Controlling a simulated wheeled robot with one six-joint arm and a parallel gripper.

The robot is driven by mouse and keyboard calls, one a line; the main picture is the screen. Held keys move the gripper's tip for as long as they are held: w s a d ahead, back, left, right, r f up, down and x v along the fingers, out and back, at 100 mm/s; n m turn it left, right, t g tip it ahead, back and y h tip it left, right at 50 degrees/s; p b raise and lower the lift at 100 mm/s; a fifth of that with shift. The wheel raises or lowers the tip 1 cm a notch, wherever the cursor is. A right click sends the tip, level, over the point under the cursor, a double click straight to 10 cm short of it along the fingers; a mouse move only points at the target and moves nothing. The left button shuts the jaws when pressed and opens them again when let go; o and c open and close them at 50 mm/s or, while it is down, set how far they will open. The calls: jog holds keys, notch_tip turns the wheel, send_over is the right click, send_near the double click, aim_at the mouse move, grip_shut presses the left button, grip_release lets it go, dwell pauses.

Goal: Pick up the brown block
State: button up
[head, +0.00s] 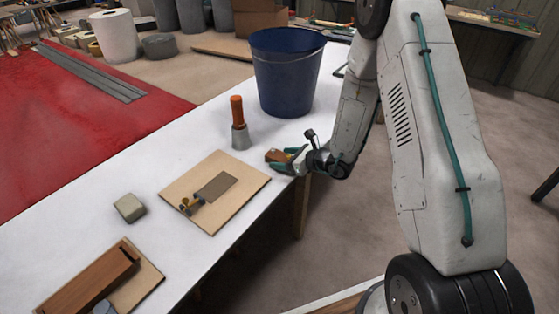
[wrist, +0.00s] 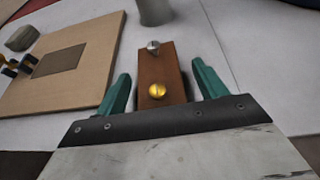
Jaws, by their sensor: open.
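The brown block (wrist: 160,72) lies on the white bench top, with a brass knob on its near part and a silver one at its far end. My gripper (wrist: 160,90) is open, with one teal finger on each side of the block and a visible gap on both sides. In the head view my gripper (head: 287,162) is at the bench's right edge, and the block (head: 276,156) shows at its fingertips, partly hidden by the fingers. I cannot tell the gripper's height over the bench exactly.
A plywood board (head: 224,205) with a dark patch and small brass fittings lies to the left. An orange-handled tool (head: 238,125) stands behind, beside a dark blue bucket (head: 287,75). A grey-beige block (head: 129,208) and a long wooden piece (head: 90,283) lie farther left.

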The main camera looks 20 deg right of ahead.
jog(key=shift+x, duration=0.9)
jog(key=shift+a, duration=0.1)
jog(key=c, duration=1.1)
jog(key=shift+r, duration=0.1)
